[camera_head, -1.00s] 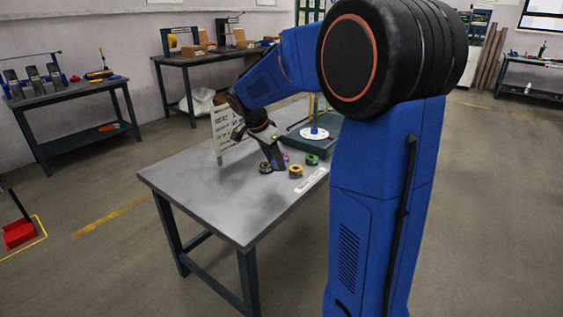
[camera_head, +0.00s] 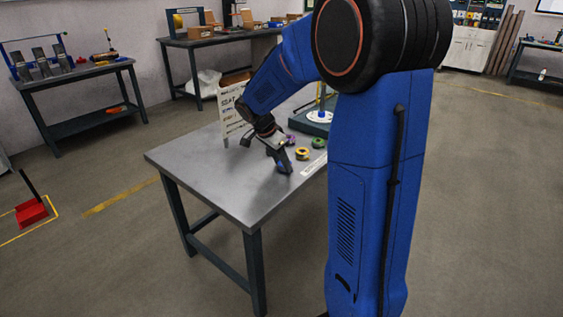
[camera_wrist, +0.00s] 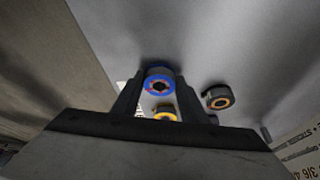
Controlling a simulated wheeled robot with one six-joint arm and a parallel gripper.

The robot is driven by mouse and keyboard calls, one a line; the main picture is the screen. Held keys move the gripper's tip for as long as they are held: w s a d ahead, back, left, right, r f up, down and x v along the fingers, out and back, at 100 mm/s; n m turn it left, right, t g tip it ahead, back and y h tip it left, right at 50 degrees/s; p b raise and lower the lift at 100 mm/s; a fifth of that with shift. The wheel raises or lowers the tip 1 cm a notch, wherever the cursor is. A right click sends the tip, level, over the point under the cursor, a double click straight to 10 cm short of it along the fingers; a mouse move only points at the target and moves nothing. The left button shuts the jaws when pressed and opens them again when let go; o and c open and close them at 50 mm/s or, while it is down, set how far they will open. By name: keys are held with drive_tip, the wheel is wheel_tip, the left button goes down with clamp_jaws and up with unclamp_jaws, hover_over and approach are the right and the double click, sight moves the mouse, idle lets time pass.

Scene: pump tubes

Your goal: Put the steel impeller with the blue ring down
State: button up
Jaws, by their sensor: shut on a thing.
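The steel impeller with the blue ring (camera_wrist: 160,82) is between the two fingers of my gripper (camera_wrist: 158,98) in the wrist view, its ringed face with a dark centre hole turned toward the camera. My gripper is shut on it. In the head view my gripper (camera_head: 284,166) points down at the grey table (camera_head: 205,177), nearer the front than the other ringed parts. The impeller cannot be made out clearly there. Whether it touches the table top is not clear.
A yellow-ringed part (camera_head: 302,153), a green-ringed part (camera_head: 318,143) and a purple-ringed part (camera_head: 290,139) stand close by on the table. A white lettered board (camera_head: 232,115) and a dark tray (camera_head: 312,124) are behind. The table's front left is clear.

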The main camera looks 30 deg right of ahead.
drive_tip(key=o, duration=1.3)
drive_tip(key=shift+f, duration=0.1)
drive_tip(key=v, duration=1.2)
drive_tip(key=s+a+r+n+t+y, duration=0.1)
drive_tip(key=s+n, duration=0.1)
drive_tip(key=s, duration=0.2)
drive_tip(key=s+a+r+n, duration=0.1)
drive_tip(key=s+a+n, duration=0.1)
drive_tip(key=s, duration=0.2)
drive_tip(key=s+a+f+n+t+y, duration=0.1)
drive_tip(key=s+a+f+n, duration=0.1)
drive_tip(key=s+n, duration=0.2)
drive_tip(key=s+a+f+n+t+y, duration=0.1)
drive_tip(key=s+a+f+n, duration=0.1)
drive_tip(key=s, duration=0.9)
drive_tip(key=s+a+f+n+t+y, duration=0.1)
drive_tip(key=s+a+f+n, duration=0.1)
drive_tip(key=s+n, duration=0.5)
drive_tip(key=shift+s+a+f, duration=0.3)
drive_tip(key=shift+s+a, duration=0.1)
drive_tip(key=shift+a, duration=0.3)
